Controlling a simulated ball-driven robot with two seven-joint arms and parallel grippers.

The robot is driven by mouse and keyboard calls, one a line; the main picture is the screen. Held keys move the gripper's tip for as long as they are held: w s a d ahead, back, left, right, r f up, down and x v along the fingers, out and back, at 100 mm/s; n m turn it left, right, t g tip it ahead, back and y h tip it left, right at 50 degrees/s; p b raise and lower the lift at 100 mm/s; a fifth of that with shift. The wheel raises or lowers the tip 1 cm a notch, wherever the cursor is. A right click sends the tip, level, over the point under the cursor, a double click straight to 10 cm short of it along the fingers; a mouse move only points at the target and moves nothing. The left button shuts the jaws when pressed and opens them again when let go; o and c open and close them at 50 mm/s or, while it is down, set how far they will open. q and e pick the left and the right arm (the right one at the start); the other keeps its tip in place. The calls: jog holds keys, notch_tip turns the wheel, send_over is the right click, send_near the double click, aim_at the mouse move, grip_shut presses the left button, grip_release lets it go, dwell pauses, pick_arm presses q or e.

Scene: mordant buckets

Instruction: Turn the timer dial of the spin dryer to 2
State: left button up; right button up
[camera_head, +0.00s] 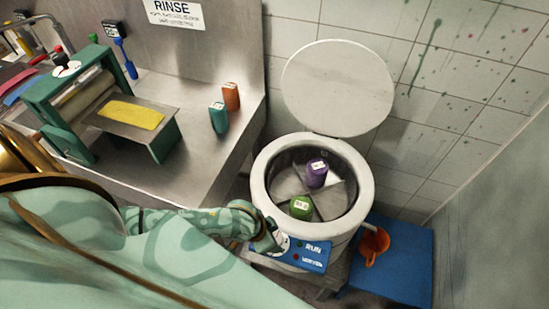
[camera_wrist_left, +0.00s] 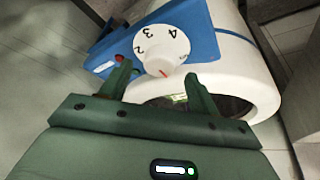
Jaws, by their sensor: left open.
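The spin dryer (camera_head: 257,180) is a white drum with its round lid (camera_head: 338,88) raised. A blue control panel (camera_head: 312,256) is on its front; it also shows in the left wrist view (camera_wrist_left: 205,45). The white timer dial (camera_wrist_left: 162,55) has 2, 3 and 4 visible around it. Its red mark is on the side facing my gripper, away from those numbers. My left gripper (camera_wrist_left: 158,78) is open, with its fingertips apart on either side of the dial's near edge. I cannot tell whether they touch it. In the head view my left gripper (camera_head: 272,240) partly hides the dial. My right gripper is not visible.
Purple (camera_head: 316,173) and green (camera_head: 301,207) containers are inside the open drum. An orange jug (camera_head: 373,245) stands on a blue platform (camera_head: 412,262) at right. A steel counter (camera_head: 185,90) at left holds a green roller press (camera_head: 75,95) and teal and orange containers.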

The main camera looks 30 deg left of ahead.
pick_arm(q)
jog(key=shift+b+x, duration=0.3)
jog(key=shift+x, duration=1.15)
jog(key=c, duration=1)
jog(key=shift+o, duration=0.2)
